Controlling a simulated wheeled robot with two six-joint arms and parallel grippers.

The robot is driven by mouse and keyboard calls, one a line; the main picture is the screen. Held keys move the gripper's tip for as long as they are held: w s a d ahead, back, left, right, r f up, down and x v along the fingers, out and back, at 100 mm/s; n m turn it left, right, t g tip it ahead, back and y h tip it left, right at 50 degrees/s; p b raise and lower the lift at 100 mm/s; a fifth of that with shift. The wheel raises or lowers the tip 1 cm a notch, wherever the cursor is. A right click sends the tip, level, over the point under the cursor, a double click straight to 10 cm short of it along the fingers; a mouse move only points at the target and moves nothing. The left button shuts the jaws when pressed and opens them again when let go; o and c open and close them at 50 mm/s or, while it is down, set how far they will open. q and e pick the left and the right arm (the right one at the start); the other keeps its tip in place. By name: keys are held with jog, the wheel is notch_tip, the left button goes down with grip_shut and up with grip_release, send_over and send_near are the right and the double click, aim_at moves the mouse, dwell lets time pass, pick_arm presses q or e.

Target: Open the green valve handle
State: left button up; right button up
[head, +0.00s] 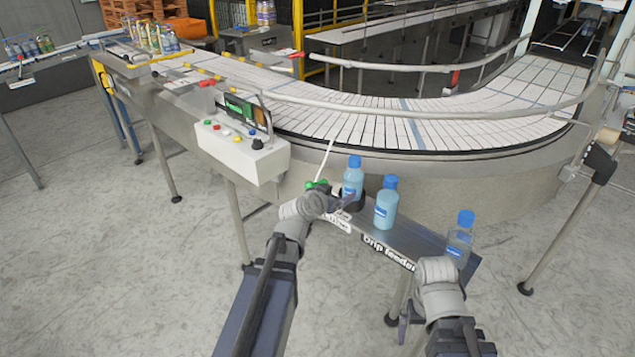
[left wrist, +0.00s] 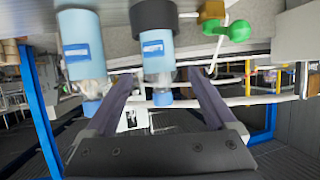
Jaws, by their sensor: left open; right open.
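The green valve handle (head: 316,184) is at the back left end of the drip feeder tray (head: 421,238), beside my left gripper (head: 345,199). It also shows green in the left wrist view (left wrist: 234,31), beyond the fingers and to their right. My left gripper is open; in the left wrist view its fingers (left wrist: 158,77) stand apart, with a blue-capped bottle (left wrist: 157,62) in line with the gap. I cannot tell whether they touch it. My right gripper (head: 406,320) is low, in front of the tray's right part, largely hidden by its wrist.
A blue bottle (head: 386,207) and a clearer bottle (head: 460,240) stand on the tray, right of the first bottle. A control box (head: 240,153) with coloured buttons is to the left. A curved conveyor (head: 420,125) runs behind. The floor in front is clear.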

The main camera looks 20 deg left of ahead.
pick_arm(q)
jog(key=a+m+p, duration=0.1)
jog(key=a, duration=0.1)
jog(key=w+a+m+g+p, duration=0.1)
jog(key=a, duration=0.1)
jog(key=w+a+g, duration=0.1)
jog(key=a, duration=0.1)
jog(key=shift+r+m+p, duration=0.25)
jog(key=shift+m+p, duration=0.15)
jog(key=c, duration=0.3)
jog(key=m+g+p, duration=0.2)
jog(key=m, duration=0.1)
send_near(308, 185)
jog(key=x, duration=0.4)
jog(key=shift+w+a+f+b, duration=0.15)
jog(key=shift+f+b, duration=0.15)
jog(key=shift+b, duration=0.1)
jog(key=b+x, duration=0.4)
jog(key=x, duration=0.3)
jog(key=shift+b, duration=0.3)
jog(key=shift+r, duration=0.15)
jog(key=shift+c, duration=0.2)
grip_shut()
